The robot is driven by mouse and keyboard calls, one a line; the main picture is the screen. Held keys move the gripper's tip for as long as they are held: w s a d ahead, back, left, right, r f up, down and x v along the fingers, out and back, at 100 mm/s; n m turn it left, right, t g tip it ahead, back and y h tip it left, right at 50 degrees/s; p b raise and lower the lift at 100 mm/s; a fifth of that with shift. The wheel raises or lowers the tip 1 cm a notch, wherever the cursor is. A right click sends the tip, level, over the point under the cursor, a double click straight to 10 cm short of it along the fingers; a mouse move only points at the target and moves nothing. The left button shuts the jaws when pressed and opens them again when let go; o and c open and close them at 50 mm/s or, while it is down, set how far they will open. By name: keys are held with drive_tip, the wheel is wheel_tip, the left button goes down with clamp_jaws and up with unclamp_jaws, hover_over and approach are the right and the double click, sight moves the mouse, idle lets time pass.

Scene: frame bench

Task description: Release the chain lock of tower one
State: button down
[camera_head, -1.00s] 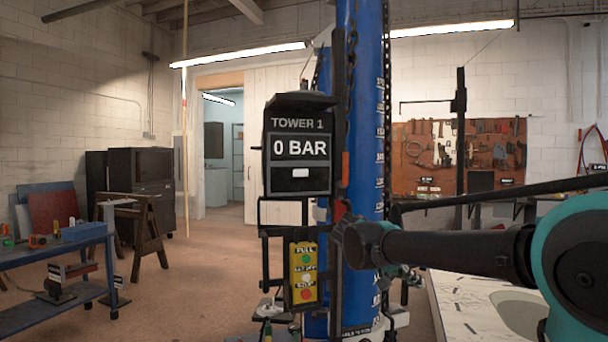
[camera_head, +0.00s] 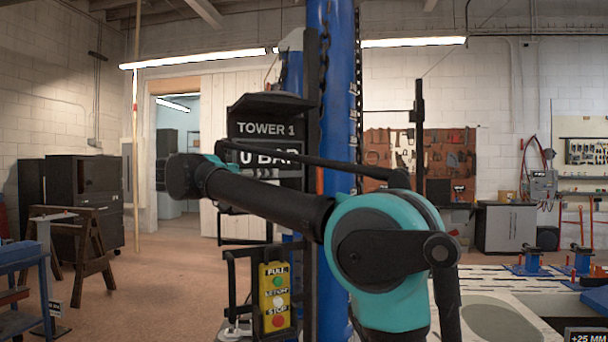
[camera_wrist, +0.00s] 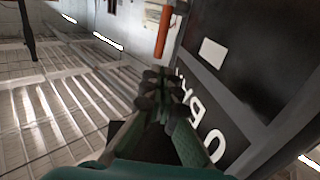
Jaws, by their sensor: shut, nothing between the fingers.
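Tower one is a tall blue column (camera_head: 340,95) with a black post beside it and a dark chain (camera_head: 325,45) along its upper part. Its black display box (camera_head: 264,128) reads TOWER 1 and 0 BAR; my arm now covers part of it. An orange-red handle (camera_head: 319,180) shows on the post right of the display. In the wrist view an orange handle (camera_wrist: 163,32) hangs beyond the fingertips, and the display panel (camera_wrist: 235,75) fills the right side. My gripper (camera_wrist: 163,92) is shut and empty, apart from the handle. In the head view the fingers are not visible.
A yellow button box (camera_head: 274,295) with green, white and red buttons hangs low on the tower. A sawhorse (camera_head: 75,250) and blue bench (camera_head: 25,285) stand left. A light-topped table (camera_head: 480,285) is at the right.

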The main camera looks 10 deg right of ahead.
drive_tip(key=x, duration=1.4)
drive_tip(key=shift+w+d+r+g+y, duration=0.15)
drive_tip(key=shift+d+g+y, duration=0.15)
drive_tip(key=shift+d+y, duration=0.25)
drive_tip(key=w+d+g+y, duration=0.1)
drive_tip(key=w+d+y, duration=0.1)
drive_tip(key=d+y, duration=0.2)
drive_tip(key=shift+d+f+m+g, duration=0.2)
drive_tip(key=shift+d+m+g, duration=0.2)
drive_tip(key=shift+d, duration=1.05)
drive_tip(key=shift+w+d, duration=0.1)
drive_tip(key=shift+w, duration=0.05)
